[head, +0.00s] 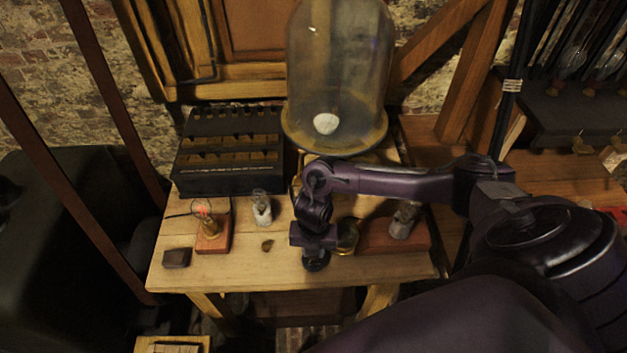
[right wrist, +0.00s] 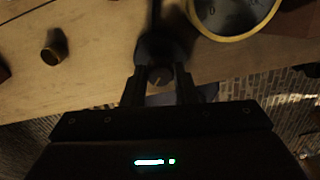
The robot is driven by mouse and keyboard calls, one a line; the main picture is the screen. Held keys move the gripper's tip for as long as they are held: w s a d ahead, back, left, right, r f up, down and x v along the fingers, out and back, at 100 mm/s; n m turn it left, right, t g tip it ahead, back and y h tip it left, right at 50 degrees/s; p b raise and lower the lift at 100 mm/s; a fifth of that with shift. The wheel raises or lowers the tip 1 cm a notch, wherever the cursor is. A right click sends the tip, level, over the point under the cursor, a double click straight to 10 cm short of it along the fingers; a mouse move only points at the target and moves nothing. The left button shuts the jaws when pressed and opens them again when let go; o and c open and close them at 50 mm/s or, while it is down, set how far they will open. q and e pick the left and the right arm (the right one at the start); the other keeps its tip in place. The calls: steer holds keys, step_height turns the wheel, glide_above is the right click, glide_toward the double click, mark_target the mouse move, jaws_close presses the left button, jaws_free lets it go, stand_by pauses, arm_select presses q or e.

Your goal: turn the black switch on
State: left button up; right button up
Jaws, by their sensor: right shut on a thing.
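The black switch (head: 316,263) is near the front edge of the wooden table, just below my right gripper (head: 314,246) in the head view. Only part of its dark round body shows there. In the right wrist view the black switch (right wrist: 158,46) is at the top middle, and its lever lies between the two fingertips of my right gripper (right wrist: 160,80). The gripper is shut on that lever. The picture is too dark to tell which way the lever points. My left gripper is not in view.
A brass-rimmed dial (head: 347,237) stands close beside the switch. A reddish block (head: 390,240) is further right. A lamp with a glowing filament (head: 205,220) and a dark small block (head: 176,258) are left. A glass bell jar (head: 340,70) and black box (head: 225,165) stand behind.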

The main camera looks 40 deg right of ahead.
steer(key=shift+w+r+m, duration=0.15)
steer(key=shift+w+m, duration=0.05)
steer(key=shift+m, duration=0.3)
steer(key=o, duration=1)
steer(key=shift+s, duration=0.15)
step_height(320, 180, up, 8)
steer(key=shift+f, duration=0.15)
